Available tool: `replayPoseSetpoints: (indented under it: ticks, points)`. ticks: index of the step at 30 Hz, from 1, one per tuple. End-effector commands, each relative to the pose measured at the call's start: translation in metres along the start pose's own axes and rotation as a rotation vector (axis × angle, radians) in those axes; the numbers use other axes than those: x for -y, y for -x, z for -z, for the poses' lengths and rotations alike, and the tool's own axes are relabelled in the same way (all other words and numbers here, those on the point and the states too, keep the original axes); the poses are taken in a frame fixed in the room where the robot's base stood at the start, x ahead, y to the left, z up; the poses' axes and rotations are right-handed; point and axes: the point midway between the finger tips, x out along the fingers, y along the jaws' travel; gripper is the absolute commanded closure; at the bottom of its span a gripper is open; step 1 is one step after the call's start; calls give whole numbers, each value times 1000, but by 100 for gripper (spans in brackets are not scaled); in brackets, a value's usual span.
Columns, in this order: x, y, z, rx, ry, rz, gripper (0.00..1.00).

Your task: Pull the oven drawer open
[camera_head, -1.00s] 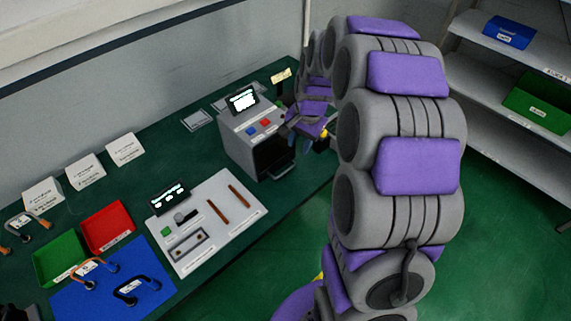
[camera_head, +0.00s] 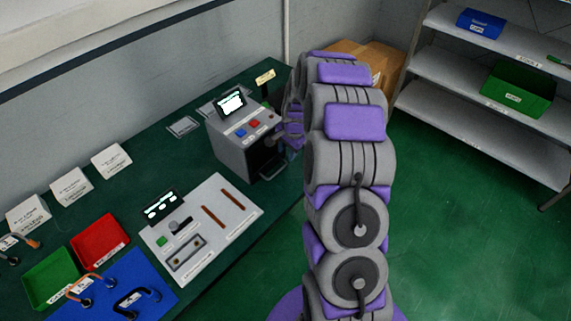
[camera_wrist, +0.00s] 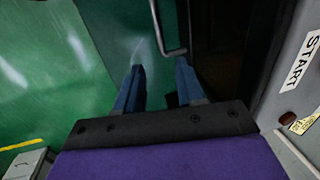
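The oven (camera_head: 238,148) is a grey box on the green bench, with red and blue buttons and a small display on top. Its dark front (camera_head: 268,157) faces right. In the wrist view, a bent metal handle (camera_wrist: 161,32) runs down from the top edge and turns right, in front of the dark front (camera_wrist: 215,45). My gripper (camera_wrist: 159,76) is open, with two blue fingers apart and nothing seen between them. The handle's lower bend lies just beyond the fingertips, nearest the right finger; contact cannot be told. In the head view my arm largely hides the gripper beside the oven front.
A white panel (camera_head: 215,188) with brown bars lies left of the oven. Green (camera_head: 50,278) and red (camera_head: 100,240) trays and a blue mat (camera_head: 160,298) are farther left. Shelves (camera_head: 480,85) and a cardboard box (camera_head: 385,62) stand right. Green floor (camera_head: 460,230) is clear.

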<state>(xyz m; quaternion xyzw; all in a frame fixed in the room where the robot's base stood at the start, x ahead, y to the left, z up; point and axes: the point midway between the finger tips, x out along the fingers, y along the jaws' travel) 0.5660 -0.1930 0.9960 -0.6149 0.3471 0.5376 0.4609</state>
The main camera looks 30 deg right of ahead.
Motion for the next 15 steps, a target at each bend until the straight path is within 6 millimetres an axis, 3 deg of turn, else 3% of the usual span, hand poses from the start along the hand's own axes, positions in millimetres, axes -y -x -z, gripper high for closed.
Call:
replayPoseSetpoints:
  ticks: [9, 15]
  points:
    - [-4, -63, 8, 11, -1, 1, 62]
    - [-3, -82, 11, 9, -3, 7, 62]
